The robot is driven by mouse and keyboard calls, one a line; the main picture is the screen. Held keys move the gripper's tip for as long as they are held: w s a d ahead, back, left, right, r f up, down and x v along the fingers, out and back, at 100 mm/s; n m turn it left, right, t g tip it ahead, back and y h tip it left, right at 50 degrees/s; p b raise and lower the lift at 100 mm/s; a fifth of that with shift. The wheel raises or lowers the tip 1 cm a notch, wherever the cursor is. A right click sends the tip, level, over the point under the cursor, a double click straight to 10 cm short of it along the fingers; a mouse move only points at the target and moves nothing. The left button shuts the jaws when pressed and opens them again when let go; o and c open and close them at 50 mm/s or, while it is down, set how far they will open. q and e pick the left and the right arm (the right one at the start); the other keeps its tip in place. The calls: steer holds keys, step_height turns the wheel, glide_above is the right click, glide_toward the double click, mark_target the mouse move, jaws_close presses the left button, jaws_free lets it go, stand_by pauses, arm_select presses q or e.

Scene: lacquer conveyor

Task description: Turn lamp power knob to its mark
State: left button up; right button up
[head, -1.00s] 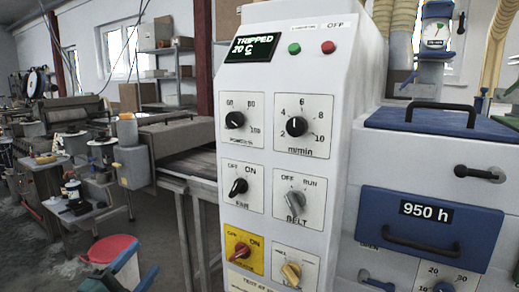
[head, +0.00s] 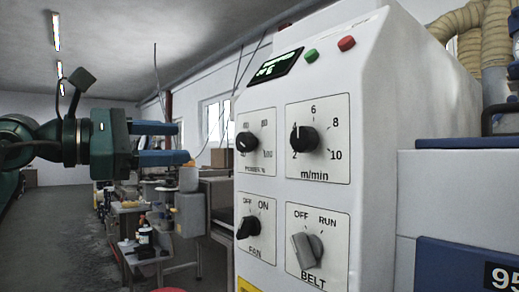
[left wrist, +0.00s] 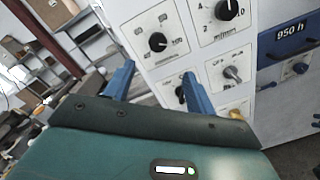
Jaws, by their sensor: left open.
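The lamp power knob (head: 246,143) is a black knob on a white square plate marked "POWER %", at the upper left of the control panel. It also shows in the left wrist view (left wrist: 158,41), just beyond my fingers. A target mark on its dial is too small to make out. My left gripper (head: 182,143) is open and empty, with two blue fingers pointing right toward the panel. It is left of the knob, at about its height in the picture, and apart from it. In the left wrist view, the fingertips (left wrist: 159,72) stand below the knob. My right gripper is not in view.
The white cabinet (head: 375,90) also carries the m/min knob (head: 304,139), fan knob (head: 248,228) and grey belt knob (head: 307,250). Green (head: 312,55) and red (head: 347,43) buttons sit on top. A cluttered bench stands behind, left; open floor lies farther left.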

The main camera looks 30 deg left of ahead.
arm_select(q)
steer(key=p, duration=0.5)
glide_toward(240, 143)
steer(key=w, duration=0.1)
steer(key=p+x, duration=0.1)
steer(key=x, duration=0.2)
steer(key=p+x, duration=0.2)
steer(key=x, duration=0.2)
steer(key=shift+s+d+r+p, duration=0.1)
steer(key=shift+d+r+p, duration=0.1)
steer(key=shift+r+p, duration=0.1)
steer(key=shift+w+d+f, duration=0.2)
steer(key=shift+w+f, duration=0.05)
steer(key=shift+w, duration=0.2)
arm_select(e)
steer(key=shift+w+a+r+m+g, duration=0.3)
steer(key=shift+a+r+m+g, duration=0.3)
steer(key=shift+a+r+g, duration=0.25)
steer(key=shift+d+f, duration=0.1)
arm_select(q)
steer(key=c, duration=1)
